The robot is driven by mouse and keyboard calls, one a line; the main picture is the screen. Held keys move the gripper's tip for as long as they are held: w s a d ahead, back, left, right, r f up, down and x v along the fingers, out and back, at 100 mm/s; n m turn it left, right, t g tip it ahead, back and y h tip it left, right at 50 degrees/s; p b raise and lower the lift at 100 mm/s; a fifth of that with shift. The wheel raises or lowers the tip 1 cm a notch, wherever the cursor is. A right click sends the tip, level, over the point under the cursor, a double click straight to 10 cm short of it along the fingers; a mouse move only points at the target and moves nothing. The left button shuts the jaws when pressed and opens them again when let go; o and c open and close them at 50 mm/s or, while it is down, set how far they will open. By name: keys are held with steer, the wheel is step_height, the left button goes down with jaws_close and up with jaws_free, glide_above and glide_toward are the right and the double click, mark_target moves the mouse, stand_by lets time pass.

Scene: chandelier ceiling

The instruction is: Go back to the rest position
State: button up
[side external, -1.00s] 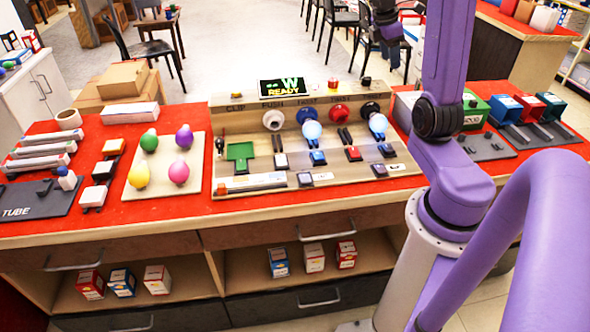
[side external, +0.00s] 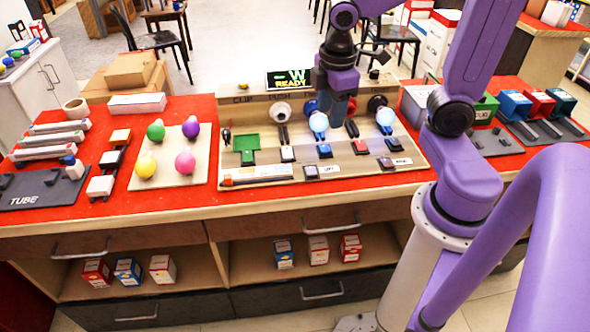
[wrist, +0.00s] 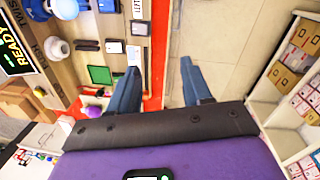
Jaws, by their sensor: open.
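My gripper (side external: 337,108) hangs from the purple arm above the back part of the light wooden test board (side external: 240,105), in front of the display (side external: 289,79) reading "W READY". In the wrist view my gripper (wrist: 160,88) has its two blue fingers spread apart with nothing between them. In the side view the fingers overlap the sockets behind them, so their exact height over the board is hard to judge.
A peg board with coloured bulbs (side external: 203,165) and a dark TUBE base (side external: 45,190) stand left on the red tabletop (side external: 130,205). Coloured boxes (side external: 514,105) stand at the right. Small cartons (side external: 127,270) sit on the shelf below. Space above the counter's left side is clear.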

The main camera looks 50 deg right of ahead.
steer(key=s+a, duration=0.3)
steer(key=s, duration=0.3)
steer(key=s+a+f+n+y, duration=0.1)
steer(key=s+a, duration=0.2)
steer(key=s, duration=0.4)
steer(key=shift+s+a+f+g, duration=0.15)
steer(key=shift+a+f+g, duration=0.1)
steer(key=shift+g, duration=0.15)
